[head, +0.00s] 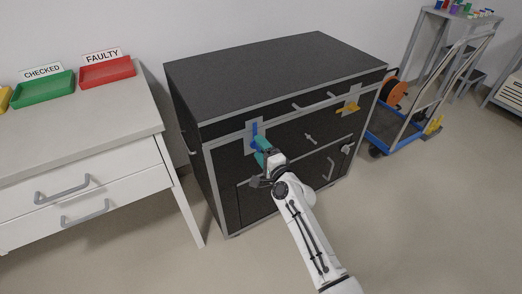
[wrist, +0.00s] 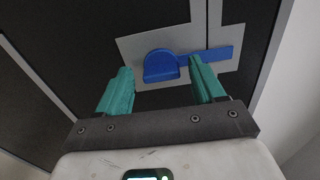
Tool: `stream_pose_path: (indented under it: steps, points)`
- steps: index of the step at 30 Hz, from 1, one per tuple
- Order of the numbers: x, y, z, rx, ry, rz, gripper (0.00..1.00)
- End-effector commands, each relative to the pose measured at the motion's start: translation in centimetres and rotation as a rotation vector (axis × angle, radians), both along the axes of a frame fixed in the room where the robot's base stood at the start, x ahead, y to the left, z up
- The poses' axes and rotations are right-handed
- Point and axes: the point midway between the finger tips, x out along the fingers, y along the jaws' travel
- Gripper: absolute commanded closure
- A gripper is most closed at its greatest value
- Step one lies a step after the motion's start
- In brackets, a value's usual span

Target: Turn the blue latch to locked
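The blue latch (head: 255,129) is on a grey plate near the top left of the black case's front. In the wrist view the blue latch (wrist: 161,65) shows a rounded knob and a flat bar running right across a seam in the plate. My gripper (head: 262,146) is just in front of the latch; its teal fingers also show in the wrist view (wrist: 160,80). The fingers are apart, with the knob showing between and beyond their tips. Nothing is held, and I cannot tell whether a finger touches the latch.
The black case (head: 270,75) has a yellow latch (head: 347,108) at the right and handles on its front. A white drawer table (head: 80,130) with red (head: 107,73) and green (head: 45,90) trays stands left. A blue trolley (head: 400,130) stands right. The floor in front is clear.

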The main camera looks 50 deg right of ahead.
Motion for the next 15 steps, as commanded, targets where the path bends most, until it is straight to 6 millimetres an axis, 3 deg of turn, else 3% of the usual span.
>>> stream_pose_path:
  steps: [8, 15]
  points:
    - [-0.4, 0.1, 0.1, -0.002, 0.0, 0.0, 0.32]
    - [-3.8, 1.1, 0.0, -0.001, 0.002, 0.0, 0.32]
